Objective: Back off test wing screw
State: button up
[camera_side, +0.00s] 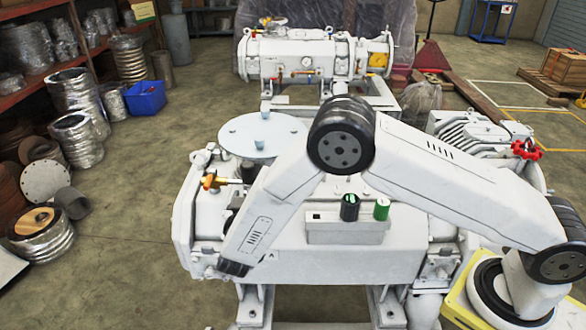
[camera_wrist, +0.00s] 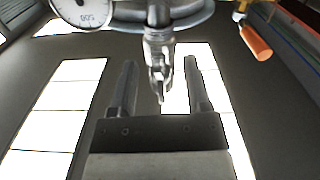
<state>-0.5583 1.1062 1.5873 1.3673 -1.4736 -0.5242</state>
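The test wing screw appears to be the narrow silvery fitting (camera_wrist: 158,50) hanging at the top centre of the wrist view, under a rounded grey metal part. My gripper (camera_wrist: 160,60) faces upward toward it. Its two dark fingers are apart, one on each side of the fitting in the picture, with visible gaps on both sides. Nothing is held. How deep the fitting sits between the fingers cannot be told. In the side view, my arm link covers the area near the brass valve, and the fingers and the wing screw cannot be made out.
A round gauge (camera_wrist: 85,10) and an orange handle (camera_wrist: 256,42) flank the fitting above. In the side view, the white vacuum machine (camera_side: 345,255) fills the middle, with an orange-handled valve (camera_side: 212,182) and a round plate (camera_side: 240,132).

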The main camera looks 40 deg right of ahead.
jog(key=shift+s+a, duration=0.15)
jog(key=v, duration=0.7)
jog(key=shift+s+a, duration=0.2)
